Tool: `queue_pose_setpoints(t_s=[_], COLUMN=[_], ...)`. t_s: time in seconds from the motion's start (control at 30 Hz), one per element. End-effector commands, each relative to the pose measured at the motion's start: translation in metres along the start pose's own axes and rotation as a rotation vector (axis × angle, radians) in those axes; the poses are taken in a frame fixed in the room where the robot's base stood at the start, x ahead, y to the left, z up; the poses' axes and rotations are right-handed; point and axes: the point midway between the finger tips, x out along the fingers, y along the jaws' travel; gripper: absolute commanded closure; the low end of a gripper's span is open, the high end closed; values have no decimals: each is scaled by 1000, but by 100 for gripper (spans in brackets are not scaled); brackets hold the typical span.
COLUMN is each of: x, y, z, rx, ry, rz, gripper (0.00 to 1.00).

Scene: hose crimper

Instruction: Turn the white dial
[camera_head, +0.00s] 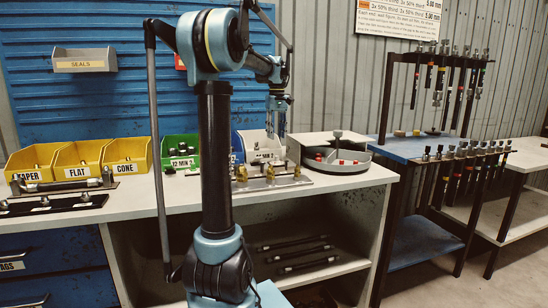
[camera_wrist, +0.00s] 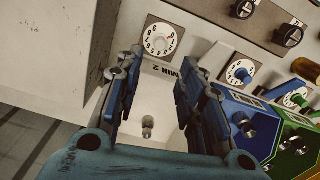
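The white dial (camera_wrist: 160,38) is a square plate with a round numbered face and a pale knob. It is at the top middle of the wrist view, just beyond my fingertips. My gripper (camera_wrist: 162,62) is open and empty, its two dark blue fingers apart, with the dial showing between and beyond their tips. I cannot tell if they touch anything. In the head view my gripper (camera_head: 278,118) hangs over the white bin at the back of the bench. I cannot make out the white dial in the head view.
In the wrist view a blue dial (camera_wrist: 239,72), a green dial (camera_wrist: 295,97) and black knobs (camera_wrist: 288,36) are to the right. The white bin (camera_wrist: 150,92) with a metal fitting lies below the fingers. A grey round tray (camera_head: 338,166) stands right of my gripper.

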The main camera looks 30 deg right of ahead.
Motion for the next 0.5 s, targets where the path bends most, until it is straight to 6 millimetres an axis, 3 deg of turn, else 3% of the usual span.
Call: queue_pose_setpoints(t_s=[0.5], x=[85], y=[1], z=[0], rx=[1], ry=[0], rz=[0], gripper=[64])
